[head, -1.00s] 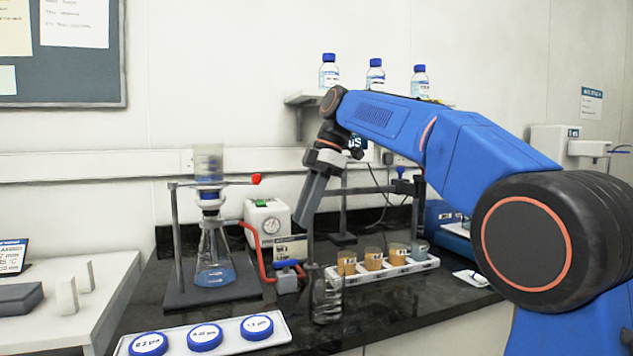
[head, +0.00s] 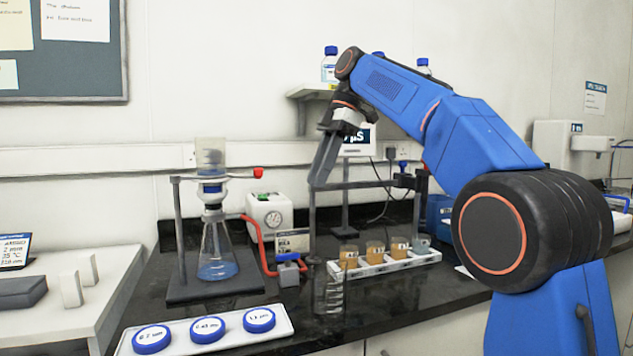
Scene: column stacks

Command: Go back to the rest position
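My gripper (head: 322,168) hangs in the air above the back of the black bench, pointing down and tilted a little to the left. It is seen from the side, so the gap between its fingers cannot be made out. No object shows in it. My blue arm rises from the right and bends down at the wrist. Below the gripper, apart from it, a clear glass beaker (head: 328,296) stands on the bench.
A filtration stand with a flask of blue liquid (head: 217,258) stands left of the gripper. A white pump (head: 270,216) is behind. A white rack (head: 385,265) holds several small beakers. A tray (head: 278,329) with blue-lidded dishes lies in front. Bottles (head: 330,66) stand on a wall shelf.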

